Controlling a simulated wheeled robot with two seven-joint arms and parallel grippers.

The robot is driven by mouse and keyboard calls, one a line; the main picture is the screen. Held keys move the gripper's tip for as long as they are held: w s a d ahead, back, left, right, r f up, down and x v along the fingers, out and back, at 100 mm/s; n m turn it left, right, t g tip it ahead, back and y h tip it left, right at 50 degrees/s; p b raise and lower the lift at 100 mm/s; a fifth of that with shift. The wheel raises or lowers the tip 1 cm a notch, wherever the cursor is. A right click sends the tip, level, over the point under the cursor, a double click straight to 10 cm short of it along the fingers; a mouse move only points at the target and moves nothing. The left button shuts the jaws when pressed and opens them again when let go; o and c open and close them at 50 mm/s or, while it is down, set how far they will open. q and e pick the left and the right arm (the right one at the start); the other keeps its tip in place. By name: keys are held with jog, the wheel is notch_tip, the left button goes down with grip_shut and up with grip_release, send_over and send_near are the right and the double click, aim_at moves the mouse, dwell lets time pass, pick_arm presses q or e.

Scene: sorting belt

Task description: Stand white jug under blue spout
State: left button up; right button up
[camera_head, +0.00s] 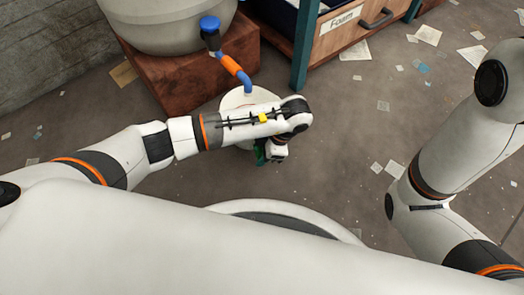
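The white jug (236,98) stands on the floor in front of the brown block, mostly hidden behind my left forearm. The blue spout (247,85) ends at the upper part of the jug in the picture; I cannot tell the exact gap between them. My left gripper (268,156) points down at the jug's lower right. A small green part shows beside the fingers; I cannot tell whether it belongs to the jug. The fingers are too hidden to show whether they are open or shut. My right arm is at the right, its gripper out of view.
A large grey vat (160,25) rests on a brown block (190,65), with a blue-knobbed tap (210,23) and orange pipe. A wooden drawer unit labelled "Foam" (345,30) with a teal post stands at the back. The floor right of my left gripper is open, with paper scraps.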

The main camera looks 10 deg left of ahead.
pick_arm(q)
jog(key=p+v, duration=0.8)
jog(key=v, duration=0.4)
jog(key=shift+r+p, duration=0.2)
jog(key=shift+p, duration=0.1)
